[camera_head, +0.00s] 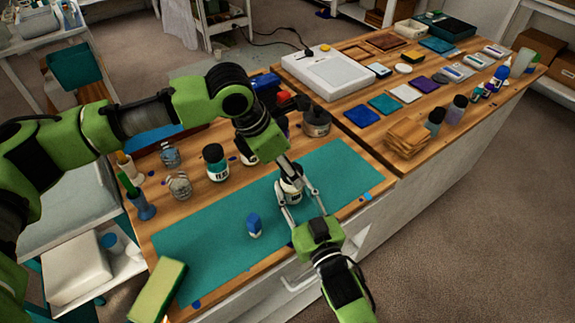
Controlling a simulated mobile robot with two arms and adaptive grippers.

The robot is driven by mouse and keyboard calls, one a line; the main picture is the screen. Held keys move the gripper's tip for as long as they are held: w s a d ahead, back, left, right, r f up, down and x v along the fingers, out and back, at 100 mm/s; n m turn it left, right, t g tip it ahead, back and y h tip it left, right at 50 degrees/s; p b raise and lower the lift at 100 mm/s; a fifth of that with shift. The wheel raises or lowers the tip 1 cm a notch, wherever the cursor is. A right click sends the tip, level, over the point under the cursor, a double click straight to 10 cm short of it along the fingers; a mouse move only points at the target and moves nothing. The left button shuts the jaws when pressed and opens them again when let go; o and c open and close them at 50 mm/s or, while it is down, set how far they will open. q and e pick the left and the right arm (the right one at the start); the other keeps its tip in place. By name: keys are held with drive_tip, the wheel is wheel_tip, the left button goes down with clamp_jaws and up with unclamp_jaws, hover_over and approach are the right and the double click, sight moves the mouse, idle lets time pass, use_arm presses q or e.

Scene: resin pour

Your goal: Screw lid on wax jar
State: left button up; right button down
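The wax jar (291,196), small with a white label, stands upright on the teal mat (200,244) near its right half. My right gripper (298,198) reaches in from the lower right, its fingers on either side of the jar and seemingly against it. My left gripper (286,171) points down over the jar from above, its tips at the top of the jar. The arm and fingers hide the jar's top, so I cannot make out the lid or whether the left fingers hold it.
A teal-labelled jar (215,162), glass jars (180,185) and a dark cup (316,121) stand behind the mat. A small blue-and-white bottle (254,225) stands on the mat. A green-and-yellow block (158,290) lies at the front left. Wood pieces (407,138) are stacked right.

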use_arm(q)
drive_tip(key=shift+r, duration=2.3)
drive_tip(key=shift+c, duration=0.4)
